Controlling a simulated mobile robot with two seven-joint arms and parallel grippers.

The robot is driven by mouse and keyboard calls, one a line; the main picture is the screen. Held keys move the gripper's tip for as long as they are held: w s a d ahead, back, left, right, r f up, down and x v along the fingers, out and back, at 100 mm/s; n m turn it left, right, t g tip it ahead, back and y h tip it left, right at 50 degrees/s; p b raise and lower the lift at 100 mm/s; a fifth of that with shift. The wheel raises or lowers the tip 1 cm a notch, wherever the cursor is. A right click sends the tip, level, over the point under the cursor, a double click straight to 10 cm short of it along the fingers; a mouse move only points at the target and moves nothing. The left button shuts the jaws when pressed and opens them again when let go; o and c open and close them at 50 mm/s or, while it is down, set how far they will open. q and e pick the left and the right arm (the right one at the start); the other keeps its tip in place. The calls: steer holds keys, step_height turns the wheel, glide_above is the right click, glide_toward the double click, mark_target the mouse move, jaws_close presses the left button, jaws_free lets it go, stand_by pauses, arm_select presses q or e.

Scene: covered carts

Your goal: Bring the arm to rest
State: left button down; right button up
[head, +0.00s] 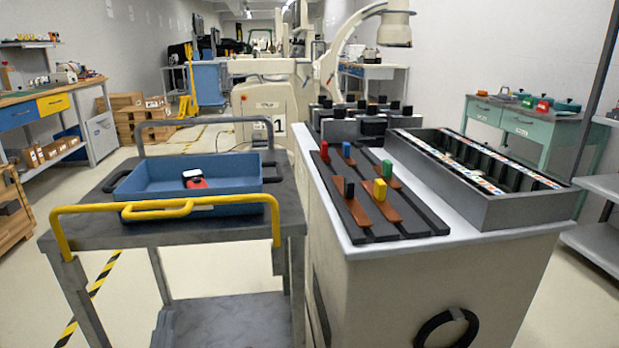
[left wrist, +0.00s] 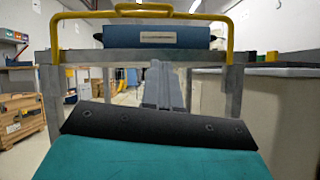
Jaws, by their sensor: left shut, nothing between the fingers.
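My left gripper (left wrist: 158,66) shows in the left wrist view as two grey fingers side by side, shut and empty, beyond a black plate and teal housing. It points toward the front of the grey cart (head: 200,232), below its top, and whether it touches anything cannot be told. In the head view no arm or gripper of mine can be made out. My right gripper is not in view.
The cart has a yellow handle (head: 62,228) and carries a blue tray (head: 225,168) holding a small red-and-white item (head: 195,181). Right of it stands a cabinet (head: 420,290) with black rails, coloured blocks and a grey bin (head: 490,212).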

arm_select(q)
steer(key=s+d+f+m+g+h, duration=0.1)
steer(key=d+f+m+g+h, duration=0.3)
steer(key=m, duration=0.8)
steer(key=d+f+m+g+h, duration=0.3)
steer(key=d+f+m+h, duration=0.25)
steer(key=m, duration=0.65)
steer(key=s+f+m+g+y, duration=0.2)
steer(key=s+f+m+g, duration=0.5)
steer(key=m, duration=0.7)
steer(key=a+r+y+p, duration=0.1)
steer(key=a+r+p, duration=0.2)
steer(key=r+p, duration=0.9)
steer(key=shift+s+a+t+y+p, duration=0.3)
steer(key=shift+s+t+y+p, duration=0.1)
steer(key=shift+p, duration=3.2)
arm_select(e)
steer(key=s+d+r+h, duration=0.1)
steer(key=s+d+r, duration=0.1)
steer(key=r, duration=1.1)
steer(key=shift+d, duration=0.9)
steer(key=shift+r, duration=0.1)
